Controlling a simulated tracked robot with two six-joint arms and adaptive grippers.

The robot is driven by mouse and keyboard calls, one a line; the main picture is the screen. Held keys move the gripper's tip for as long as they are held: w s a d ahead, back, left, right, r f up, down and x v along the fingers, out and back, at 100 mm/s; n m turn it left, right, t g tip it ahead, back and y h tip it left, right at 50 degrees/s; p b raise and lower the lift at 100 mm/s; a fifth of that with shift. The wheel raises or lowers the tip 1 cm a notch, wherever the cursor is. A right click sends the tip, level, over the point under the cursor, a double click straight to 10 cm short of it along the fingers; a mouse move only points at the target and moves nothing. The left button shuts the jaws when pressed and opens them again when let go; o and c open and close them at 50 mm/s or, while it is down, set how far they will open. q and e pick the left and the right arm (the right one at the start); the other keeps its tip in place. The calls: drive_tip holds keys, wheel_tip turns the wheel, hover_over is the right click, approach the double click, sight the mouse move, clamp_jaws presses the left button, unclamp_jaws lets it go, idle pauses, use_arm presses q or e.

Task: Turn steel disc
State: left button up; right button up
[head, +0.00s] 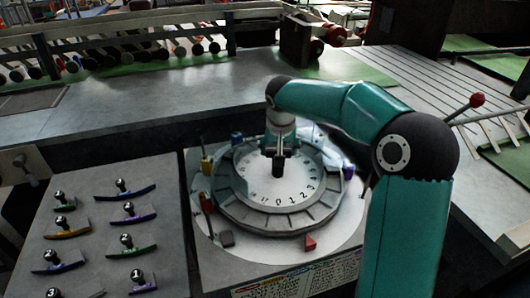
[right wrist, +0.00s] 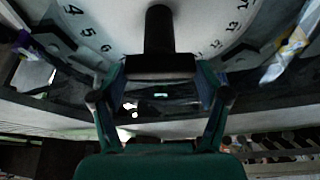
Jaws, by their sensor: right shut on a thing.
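The steel disc (head: 265,190) is a pale round plate with numbers around its edge, set in a grey segmented ring (head: 285,218). The digit 0 is at its front side. A dark upright handle (right wrist: 159,28) stands on the disc in the right wrist view. My right gripper (head: 279,150) comes down from above over the disc and is shut on this handle. In the right wrist view its fingers (right wrist: 160,66) meet at the handle. The disc's far side is partly hidden by my arm. My left gripper is not in view.
Small coloured blocks and clips surround the ring, including a red one (head: 310,242) at the front and a blue one (head: 236,138) at the back. A panel with several knobbed coloured pieces (head: 128,209) lies left. A red-knobbed lever (head: 477,100) stands at right.

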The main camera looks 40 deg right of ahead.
drive_tip(key=shift+s, duration=0.1)
drive_tip(key=o, duration=1.7)
drive_tip(key=shift+s, duration=0.1)
drive_tip(key=v, duration=1.2)
